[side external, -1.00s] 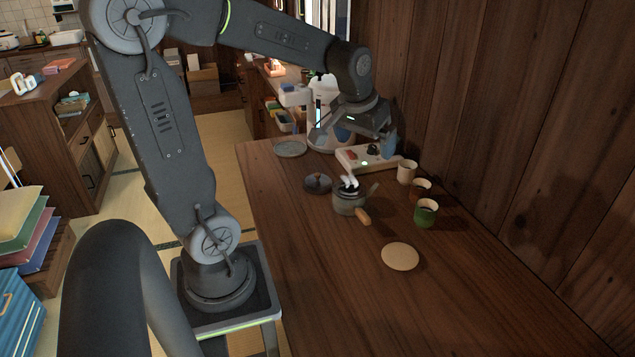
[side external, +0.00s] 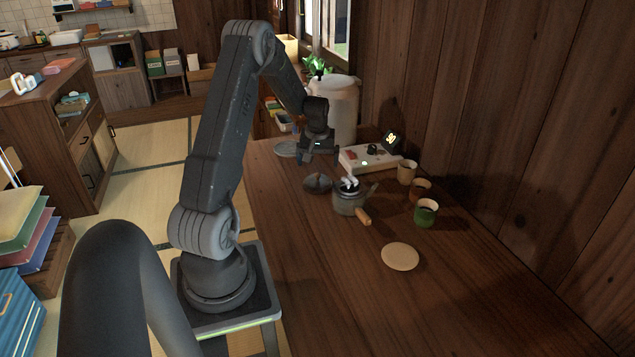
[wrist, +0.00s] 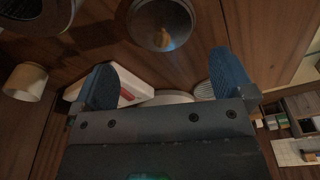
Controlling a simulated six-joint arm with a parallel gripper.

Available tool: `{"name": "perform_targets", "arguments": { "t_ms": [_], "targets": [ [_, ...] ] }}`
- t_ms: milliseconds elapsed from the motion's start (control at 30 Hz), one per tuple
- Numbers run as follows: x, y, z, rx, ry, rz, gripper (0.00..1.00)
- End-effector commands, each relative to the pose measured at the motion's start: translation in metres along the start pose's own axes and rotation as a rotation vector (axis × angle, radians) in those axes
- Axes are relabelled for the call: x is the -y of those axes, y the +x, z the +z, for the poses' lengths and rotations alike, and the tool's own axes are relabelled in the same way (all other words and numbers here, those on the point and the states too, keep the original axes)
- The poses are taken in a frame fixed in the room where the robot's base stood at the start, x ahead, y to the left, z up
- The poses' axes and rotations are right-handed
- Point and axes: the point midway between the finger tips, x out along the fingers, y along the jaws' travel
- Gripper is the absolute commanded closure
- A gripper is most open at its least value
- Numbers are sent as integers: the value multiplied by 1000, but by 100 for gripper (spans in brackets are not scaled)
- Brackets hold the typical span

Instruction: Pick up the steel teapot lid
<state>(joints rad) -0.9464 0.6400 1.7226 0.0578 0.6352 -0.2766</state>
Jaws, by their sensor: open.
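The steel teapot lid (side external: 312,187) lies on the wooden table, left of the teapot (side external: 350,204). It is round and grey-dark with a small knob. In the wrist view, the round metal disc with a tan knob at top centre looks like this lid (wrist: 146,36). My gripper (side external: 318,158) is above the table, slightly behind the lid and apart from it. In the wrist view my gripper (wrist: 165,66) has its two blue fingers spread, with nothing held between them. The lid shows beyond the fingertips.
A white control box (side external: 368,158) and a large pale cylinder (side external: 343,105) stand behind. Three cups, including a green one (side external: 426,214), line the right. A grey dish (side external: 286,149) lies at the back left, and a tan disc (side external: 400,257) in front. The table's front is clear.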

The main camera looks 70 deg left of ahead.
Motion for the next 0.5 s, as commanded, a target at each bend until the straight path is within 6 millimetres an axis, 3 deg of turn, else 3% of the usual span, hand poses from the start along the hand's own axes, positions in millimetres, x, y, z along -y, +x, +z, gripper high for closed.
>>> {"name": "perform_targets", "arguments": {
  "t_ms": [100, 367, 500],
  "targets": [
    [0, 20, 0, 2, 0, -1, 0],
    [0, 39, 0, 0, 0, 0, 0],
    [2, 60, 0, 2, 1, -1, 0]
  ]
}}
